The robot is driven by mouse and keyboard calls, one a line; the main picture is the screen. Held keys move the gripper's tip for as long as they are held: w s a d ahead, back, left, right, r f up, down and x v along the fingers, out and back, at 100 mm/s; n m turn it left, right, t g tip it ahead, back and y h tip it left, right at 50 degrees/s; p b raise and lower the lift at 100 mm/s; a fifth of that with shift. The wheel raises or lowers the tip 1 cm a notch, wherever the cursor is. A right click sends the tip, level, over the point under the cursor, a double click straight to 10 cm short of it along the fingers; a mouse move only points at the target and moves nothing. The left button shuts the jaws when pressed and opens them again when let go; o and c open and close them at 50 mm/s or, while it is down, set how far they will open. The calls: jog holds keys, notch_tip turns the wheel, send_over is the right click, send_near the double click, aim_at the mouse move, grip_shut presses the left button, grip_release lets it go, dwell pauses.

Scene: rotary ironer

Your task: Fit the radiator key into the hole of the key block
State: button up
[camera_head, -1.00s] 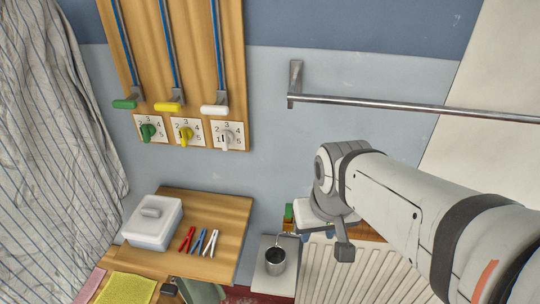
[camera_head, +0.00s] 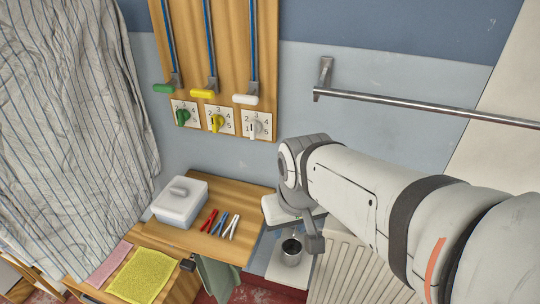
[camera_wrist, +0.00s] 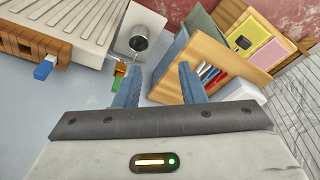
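In the wrist view my gripper (camera_wrist: 162,80) shows two blue fingers, spread apart with nothing between them. A brown wooden block (camera_wrist: 40,28) with dark openings sits by the radiator at the upper left; a blue piece (camera_wrist: 43,70) sticks out from it. A small orange and green piece (camera_wrist: 119,75) is just left of the left finger. I cannot tell for certain which of these is the radiator key or the key block. In the head view my wrist (camera_head: 290,205) hides my fingertips and the area behind them.
A ribbed white radiator (camera_head: 350,270) stands below my arm. A metal cup (camera_head: 291,252) is beside it. A wooden table (camera_head: 240,200) holds a white lidded box (camera_head: 179,202) and red, blue and white pegs (camera_head: 220,222). A metal rail (camera_head: 430,105) runs along the wall.

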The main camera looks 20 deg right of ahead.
jog(key=shift+o, duration=0.8)
jog(key=shift+w+f, duration=0.1)
jog(key=w+d+f+m+b, duration=0.1)
jog(key=w+d+f+m, duration=0.1)
jog(key=w+d+f, duration=0.2)
jog(key=w+d+f+m+h+b, duration=0.1)
jog(key=w+d+f+m+b, duration=0.1)
jog(key=w+d+f, duration=0.3)
jog(key=w+d+f+m+t+h+b, duration=0.1)
jog(key=w+d+f, duration=0.4)
jog(key=w+f, duration=0.5)
jog(key=shift+w+d+f+m+b, duration=0.15)
jog(key=shift+w+m+b, duration=0.2)
jog(key=shift+m+b, duration=0.4)
jog(key=shift+c, duration=0.6)
grip_shut()
